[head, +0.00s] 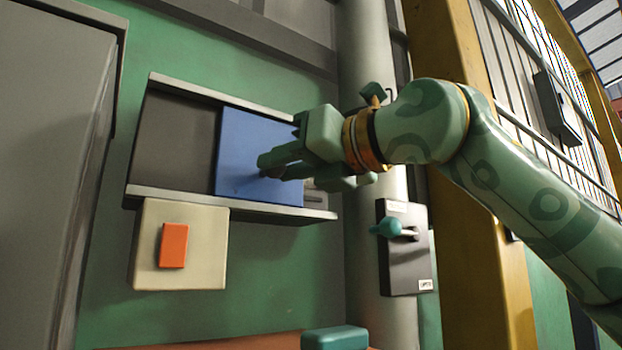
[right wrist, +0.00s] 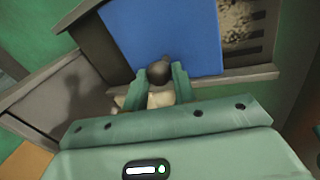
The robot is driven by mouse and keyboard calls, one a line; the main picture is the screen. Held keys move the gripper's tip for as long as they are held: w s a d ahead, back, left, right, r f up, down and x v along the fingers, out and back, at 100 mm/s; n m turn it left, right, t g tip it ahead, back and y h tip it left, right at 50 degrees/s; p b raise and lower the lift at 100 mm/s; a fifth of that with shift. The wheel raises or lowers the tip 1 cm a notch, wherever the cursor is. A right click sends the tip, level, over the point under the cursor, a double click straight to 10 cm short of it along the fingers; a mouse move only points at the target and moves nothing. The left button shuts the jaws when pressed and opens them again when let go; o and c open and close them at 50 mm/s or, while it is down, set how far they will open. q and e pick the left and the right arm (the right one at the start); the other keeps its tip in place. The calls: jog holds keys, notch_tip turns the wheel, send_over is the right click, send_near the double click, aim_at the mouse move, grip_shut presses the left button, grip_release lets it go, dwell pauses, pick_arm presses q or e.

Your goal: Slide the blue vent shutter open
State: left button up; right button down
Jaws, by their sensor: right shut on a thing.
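The blue vent shutter (head: 240,160) is a flat panel between two grey rails on the green wall. In the head view a dark recess shows to its left, and my gripper covers part of its right side. My right gripper (head: 265,163) is at the shutter's face, its arm coming in from the right. In the right wrist view the shutter (right wrist: 165,32) fills the top middle. There the right gripper (right wrist: 160,78) is shut on a dark round knob (right wrist: 160,66) at the shutter's lower part. Slatted vent openings (right wrist: 244,22) show beside the shutter. My left gripper is not in view.
A cream box with an orange switch (head: 174,246) is below the lower rail (head: 250,209). A dark panel with a teal lever (head: 386,228) is on the grey pipe (head: 370,300) at right. A grey cabinet (head: 50,150) stands at left.

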aim_at(227, 151)
jog(key=s+a, duration=0.1)
jog(key=a, duration=0.1)
jog(key=s+a+b, duration=0.1)
jog(key=s+a, duration=0.2)
jog(key=a, duration=0.1)
jog(key=shift+s+a, duration=0.25)
jog(key=shift+a, duration=0.1)
jog(key=c, duration=1.1)
grip_release()
jog(key=shift+c, duration=0.2)
jog(key=shift+d+b, duration=0.1)
jog(key=shift+b, duration=0.2)
